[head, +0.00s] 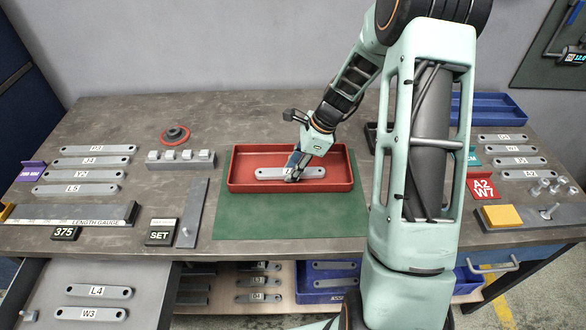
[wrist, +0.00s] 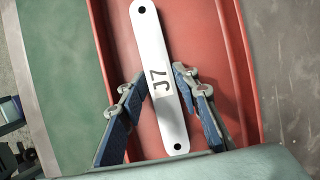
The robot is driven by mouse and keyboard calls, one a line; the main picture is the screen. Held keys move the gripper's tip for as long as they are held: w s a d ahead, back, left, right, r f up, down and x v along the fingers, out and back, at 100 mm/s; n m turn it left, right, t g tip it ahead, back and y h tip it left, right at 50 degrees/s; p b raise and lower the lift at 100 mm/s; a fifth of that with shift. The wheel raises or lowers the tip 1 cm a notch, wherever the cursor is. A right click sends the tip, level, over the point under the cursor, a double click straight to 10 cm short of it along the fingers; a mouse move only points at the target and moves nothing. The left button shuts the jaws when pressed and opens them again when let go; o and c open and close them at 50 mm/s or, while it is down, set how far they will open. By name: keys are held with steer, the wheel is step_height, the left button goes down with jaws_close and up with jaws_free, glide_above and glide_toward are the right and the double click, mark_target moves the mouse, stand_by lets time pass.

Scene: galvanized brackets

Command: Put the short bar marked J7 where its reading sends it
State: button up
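The J7 bar (wrist: 160,85) is a pale grey flat bar with a hole at each end and a black J7 mark. It lies in the red tray (head: 345,180), where the head view also shows the bar (head: 315,172). My gripper (wrist: 160,75) has its blue fingers spread on either side of the bar near the mark, with a small gap at least on the left. In the head view my gripper (head: 294,170) is down in the tray and covers part of the bar. The length gauge (head: 70,213) lies at the left front, by a 375 plate (head: 64,233).
A SET plate (head: 160,233) and a grey bar stand left of the green mat (head: 290,222). Marked bars lie at the left and right. An open drawer (head: 95,290) holds L4 and W3.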

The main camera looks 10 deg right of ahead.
steer(key=shift+o, duration=0.8)
steer(key=shift+s+d+f, duration=0.1)
steer(key=shift+s+f, duration=0.15)
steer(key=shift+f, duration=0.7)
steer(key=shift+d+r, duration=0.1)
steer(key=w+v, duration=0.1)
steer(key=v, duration=1.2)
steer(key=shift+a+r+p, duration=0.35)
steer(key=shift+r+p, duration=0.05)
steer(key=shift+p, duration=0.05)
